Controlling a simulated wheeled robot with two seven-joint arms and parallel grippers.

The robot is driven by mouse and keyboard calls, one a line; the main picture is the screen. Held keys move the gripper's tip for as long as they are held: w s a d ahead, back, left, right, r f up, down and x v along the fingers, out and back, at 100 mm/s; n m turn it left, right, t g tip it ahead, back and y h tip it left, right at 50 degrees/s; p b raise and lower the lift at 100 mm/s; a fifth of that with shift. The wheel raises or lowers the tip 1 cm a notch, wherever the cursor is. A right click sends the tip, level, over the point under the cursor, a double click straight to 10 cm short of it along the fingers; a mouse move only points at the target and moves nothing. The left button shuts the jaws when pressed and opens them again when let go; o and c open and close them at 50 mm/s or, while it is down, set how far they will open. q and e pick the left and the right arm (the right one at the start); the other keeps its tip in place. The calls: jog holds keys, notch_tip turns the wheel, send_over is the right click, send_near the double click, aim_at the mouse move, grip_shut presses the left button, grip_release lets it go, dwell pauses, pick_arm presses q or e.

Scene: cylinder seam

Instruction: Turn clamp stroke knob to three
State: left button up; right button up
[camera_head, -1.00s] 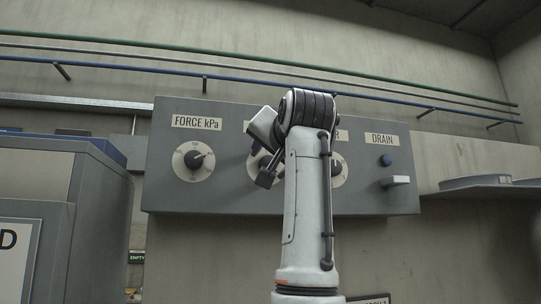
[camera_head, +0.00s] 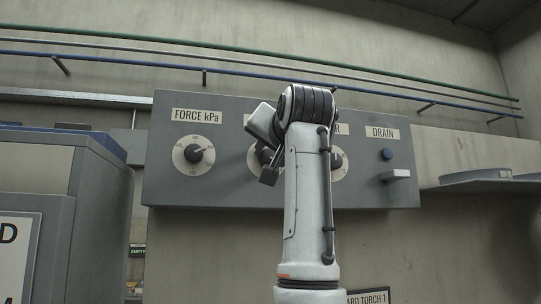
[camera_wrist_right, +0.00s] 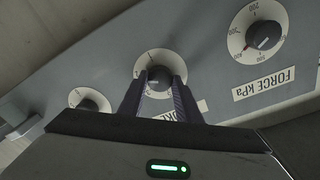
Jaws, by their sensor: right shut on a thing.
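The stroke knob (camera_wrist_right: 158,77) is a dark round knob on a white dial in the middle of the grey panel, seen upside down in the right wrist view. The label below it is mostly hidden by my fingers; only its end letters show. My right gripper (camera_wrist_right: 160,84) is shut on this knob, one dark finger on each side. The number the knob points to is too small to read. In the head view my right arm and gripper (camera_head: 267,166) cover most of this dial. My left gripper is in neither view.
The grey panel (camera_head: 225,195) also holds the FORCE kPa knob (camera_head: 194,154) at left, another knob (camera_head: 337,160) right of my arm, a blue DRAIN button (camera_head: 387,154) and a pale lever (camera_head: 396,175). A grey cabinet (camera_head: 95,215) stands at left. Pipes run above.

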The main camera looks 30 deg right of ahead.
jog(key=n, duration=1)
jog(key=shift+n, duration=0.4)
jog(key=shift+t, duration=0.3)
jog(key=o, duration=1.1)
jog(key=shift+c, duration=0.2)
jog(key=b+v, duration=0.4)
jog(key=v, duration=0.6)
jog(key=shift+s, duration=0.2)
